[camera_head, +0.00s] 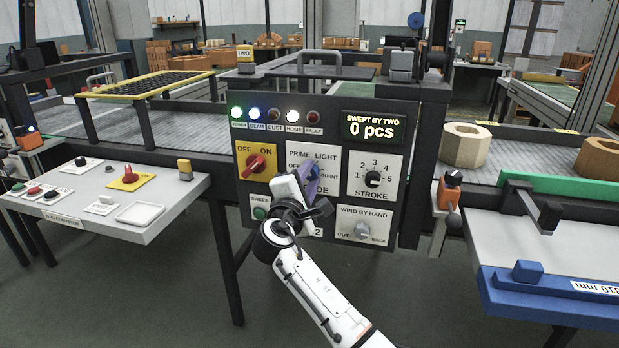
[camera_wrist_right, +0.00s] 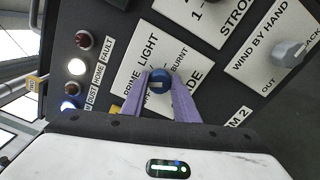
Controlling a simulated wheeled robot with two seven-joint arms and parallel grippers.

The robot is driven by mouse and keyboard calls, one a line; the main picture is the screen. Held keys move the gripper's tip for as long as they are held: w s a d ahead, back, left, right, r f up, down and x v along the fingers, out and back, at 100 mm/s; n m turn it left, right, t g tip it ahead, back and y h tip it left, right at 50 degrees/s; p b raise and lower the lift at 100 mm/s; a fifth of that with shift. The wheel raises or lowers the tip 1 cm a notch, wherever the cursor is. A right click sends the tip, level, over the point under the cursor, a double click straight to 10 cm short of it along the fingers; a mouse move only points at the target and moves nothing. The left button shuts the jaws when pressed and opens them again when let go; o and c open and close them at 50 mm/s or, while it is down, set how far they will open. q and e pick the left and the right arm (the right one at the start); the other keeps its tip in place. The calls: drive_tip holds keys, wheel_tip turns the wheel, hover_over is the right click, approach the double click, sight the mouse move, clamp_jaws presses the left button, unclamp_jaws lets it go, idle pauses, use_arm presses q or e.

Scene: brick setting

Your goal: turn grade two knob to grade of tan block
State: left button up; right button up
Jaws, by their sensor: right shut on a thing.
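The grade two knob (camera_wrist_right: 159,78) is blue and round, on a white plate with words including PRIME, LIGHT and BURNT. My right gripper (camera_wrist_right: 160,88) has its lilac fingers on either side of the knob, shut on it. A tan eight-sided block (camera_head: 461,146) with a hole stands on the conveyor right of the panel. My left gripper is not in view.
The dark control panel (camera_head: 420,200) also bears a red OFF/ON switch (camera_head: 257,164), a black STROKE knob (camera_head: 373,179) and a grey WIND BY HAND knob (camera_head: 362,230). Its display (camera_head: 371,127) reads 0 pcs. An orange block (camera_head: 600,158) sits at the far right. A side table (camera_head: 100,222) stands left.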

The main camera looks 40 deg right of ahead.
drive_tip(key=o, duration=1)
drive_tip(key=shift+f, duration=0.1)
drive_tip(key=shift+c, duration=0.2)
drive_tip(key=shift+o, duration=0.5)
drive_tip(key=v, duration=1)
drive_tip(key=shift+a, duration=0.15)
